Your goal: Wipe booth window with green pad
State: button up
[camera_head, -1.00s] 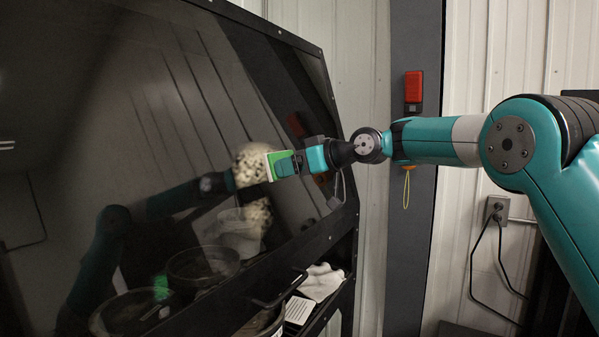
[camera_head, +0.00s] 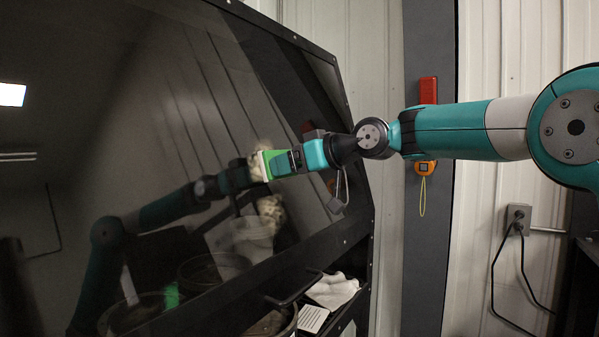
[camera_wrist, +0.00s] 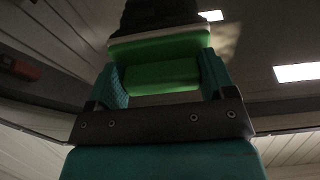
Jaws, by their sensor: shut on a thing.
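My gripper (camera_head: 288,162) is shut on the green pad (camera_wrist: 160,76), which sits between both fingers in the wrist view. The pad's pale front face (camera_head: 264,166) is at the booth window (camera_head: 150,110), a large dark, tilted, reflective pane. It looks to be touching the glass, but I cannot tell for sure. A mottled beige smudge shows on the glass around the pad, with a patch just above and left of it and another below it (camera_head: 270,209). The pad and gripper hide part of this area. My arm's reflection shows in the pane.
A black frame (camera_head: 310,240) borders the window. Below it, a shelf holds a white cloth (camera_head: 333,290), a label card (camera_head: 312,318) and a dark round container (camera_head: 272,325).

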aim_at(269, 169)
jog(key=shift+s+a+b, duration=0.7)
jog(key=shift+s+a, duration=0.05)
jog(key=shift+s, duration=0.2)
jog(key=shift+s+a+b, duration=0.65)
jog(key=shift+s+a, duration=0.05)
jog(key=shift+s, duration=0.25)
jog(key=shift+s+a+f+b, duration=0.1)
jog(key=shift+s+a+b, duration=0.8)
jog(key=shift+s+a, duration=0.4)
jog(key=shift+s+a+b, duration=0.9)
jog(key=shift+s+a, duration=0.05)
jog(key=shift+s, duration=0.6)
jog(key=shift+d, duration=0.15)
jog(key=shift+b+v, duration=0.75)
jog(key=shift+v, duration=2.15)
jog(key=shift+v, duration=1.55)
